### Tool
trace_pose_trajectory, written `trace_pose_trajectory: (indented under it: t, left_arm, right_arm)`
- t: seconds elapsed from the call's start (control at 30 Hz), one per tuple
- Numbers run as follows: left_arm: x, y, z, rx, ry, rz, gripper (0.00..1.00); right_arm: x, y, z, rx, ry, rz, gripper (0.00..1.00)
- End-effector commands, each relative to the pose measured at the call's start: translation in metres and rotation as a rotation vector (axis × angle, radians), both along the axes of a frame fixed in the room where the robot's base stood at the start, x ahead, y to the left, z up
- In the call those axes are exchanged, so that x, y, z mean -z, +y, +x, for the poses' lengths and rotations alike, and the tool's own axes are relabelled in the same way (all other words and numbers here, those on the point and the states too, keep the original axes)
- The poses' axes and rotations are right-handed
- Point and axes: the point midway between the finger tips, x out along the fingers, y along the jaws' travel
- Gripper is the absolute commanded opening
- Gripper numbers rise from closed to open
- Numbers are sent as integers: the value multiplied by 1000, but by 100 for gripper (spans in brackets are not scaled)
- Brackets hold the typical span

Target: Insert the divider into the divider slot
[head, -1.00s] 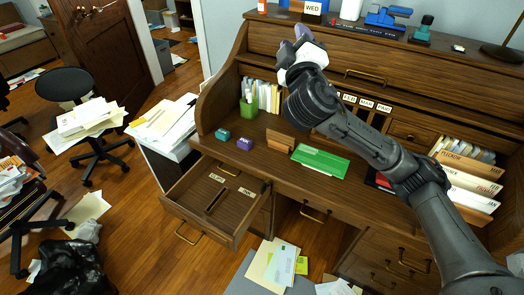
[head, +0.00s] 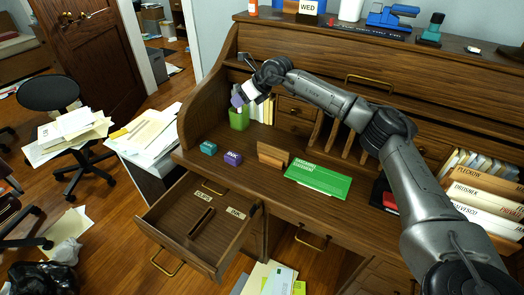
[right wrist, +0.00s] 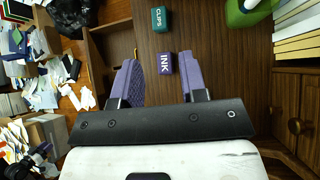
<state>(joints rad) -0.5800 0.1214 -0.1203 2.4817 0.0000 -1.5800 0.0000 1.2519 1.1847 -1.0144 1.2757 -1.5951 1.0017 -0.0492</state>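A small brown wooden board (head: 272,154), which looks like the divider, stands on the desktop beside the green envelope. The divider slot (head: 201,221) looks like the dark narrow strip on the floor of the open drawer (head: 160,225), between the CLIPS and INK labels. My right gripper (head: 240,98) is above the desktop's left part, near the green cup. In the right wrist view my right gripper (right wrist: 158,75) has its purple fingers wide apart with nothing between them. It is above the purple INK box (right wrist: 165,63). My left gripper is not in view.
A teal box (head: 208,148) and the purple INK box (head: 232,158) sit on the desktop's left front. A green cup (head: 238,120) stands behind them. A green envelope (head: 318,178) lies right of the board. Folders fill the right side.

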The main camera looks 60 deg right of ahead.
Motion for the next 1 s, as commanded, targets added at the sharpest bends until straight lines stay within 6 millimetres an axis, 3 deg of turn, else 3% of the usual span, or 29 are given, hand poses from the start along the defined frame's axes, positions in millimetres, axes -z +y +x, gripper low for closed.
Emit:
trace_pose_trajectory:
  t: [0.1,0.2,0.43,0.63,1.0]
  left_arm:
    - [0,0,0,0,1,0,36]
    - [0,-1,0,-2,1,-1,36]
    - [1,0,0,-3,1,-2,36]
    - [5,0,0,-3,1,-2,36]
    - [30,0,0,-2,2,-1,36]
  right_arm:
    - [27,-20,-31,3,246,-100,39]
    - [40,-28,-57,-4,423,-160,39]
    - [49,-33,-100,-25,692,-201,39]
    - [60,-33,-113,-39,773,-204,39]
    - [120,-33,-113,-42,773,-205,39]
